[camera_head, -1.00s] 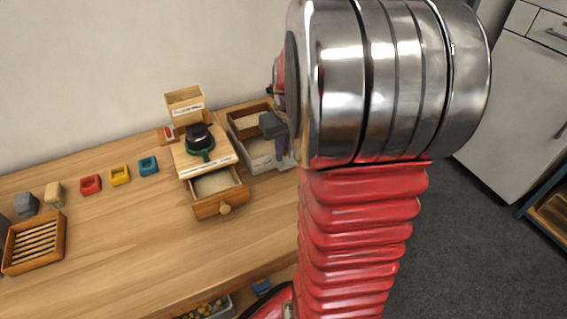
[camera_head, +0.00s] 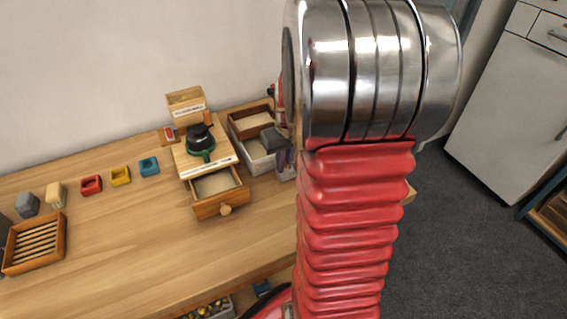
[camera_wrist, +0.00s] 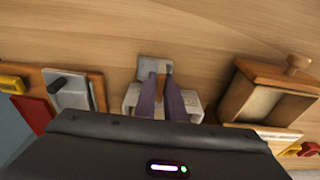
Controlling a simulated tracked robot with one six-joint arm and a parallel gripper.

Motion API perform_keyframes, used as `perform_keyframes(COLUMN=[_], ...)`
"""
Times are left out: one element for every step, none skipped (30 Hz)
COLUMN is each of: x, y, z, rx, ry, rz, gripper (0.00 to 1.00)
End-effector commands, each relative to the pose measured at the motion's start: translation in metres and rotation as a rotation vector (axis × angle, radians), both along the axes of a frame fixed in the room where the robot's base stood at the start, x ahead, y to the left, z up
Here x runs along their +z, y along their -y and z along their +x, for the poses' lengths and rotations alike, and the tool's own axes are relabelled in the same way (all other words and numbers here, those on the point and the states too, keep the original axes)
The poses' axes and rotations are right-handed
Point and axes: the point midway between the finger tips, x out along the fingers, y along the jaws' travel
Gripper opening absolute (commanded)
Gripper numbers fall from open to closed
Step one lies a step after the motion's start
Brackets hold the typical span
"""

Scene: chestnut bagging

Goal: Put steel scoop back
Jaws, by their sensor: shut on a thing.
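My gripper (camera_wrist: 164,73) is shut on the steel scoop (camera_wrist: 147,65). In the wrist view the scoop's flat grey part shows at the purple fingertips; the rest is partly hidden by the fingers. In the head view my gripper (camera_head: 285,165) points down at the right end of the bench, right of the open drawer, and the scoop cannot be made out there. A white tray (camera_head: 258,163) is beside the fingers; a pale, box-like piece (camera_wrist: 131,97) shows behind them in the wrist view.
The open wooden drawer (camera_head: 224,206) projects toward the bench front; it also shows in the wrist view (camera_wrist: 262,75). A wooden tray (camera_head: 236,128) is behind the white tray. A metal piece with a black handle (camera_wrist: 70,92) is at left in the wrist view.

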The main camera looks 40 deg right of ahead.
Motion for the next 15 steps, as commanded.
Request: perform_keyframes(x=[0.0, -0.0005, -0.0015, -0.0023, -0.0018, -0.0017, -0.0017, -0.0017, -0.0017, -0.0017, -0.0016, -0.0016, -0.0016, -0.0016, -0.0016], y=[0.0001, 0.0002, 0.0001, 0.0001, 0.0002, 0.0002, 0.0003, 0.0003, 0.0003, 0.0003, 0.0003, 0.0003, 0.0003, 0.0003, 0.0003], z=[0.0, -0.0001, -0.0002, -0.0002, -0.0002, -0.0002, -0.0002, -0.0002, -0.0002, -0.0002, -0.0002, -0.0002, -0.0002, -0.0002, -0.0002], rx=[0.0, 0.0, -0.001, -0.001, -0.001, -0.001, -0.001, -0.001, -0.001, -0.001, -0.001, -0.001, -0.001, -0.001, -0.001], ry=[0.0, 0.0, -0.001, -0.001, 0.0, 0.0, 0.0, 0.0, 0.0, 0.0, 0.0, 0.0, 0.0, 0.0, 0.0], rz=[0.0, 0.0, 0.0, 0.0, 0.0, 0.0, 0.0, 0.0, 0.0, 0.0, 0.0, 0.0, 0.0, 0.0, 0.0], gripper=[0.0, 0.0, 0.0, 0.0, 0.12, 0.14, 0.17, 0.19, 0.21, 0.23, 0.26, 0.28, 0.28, 0.28, 0.28])
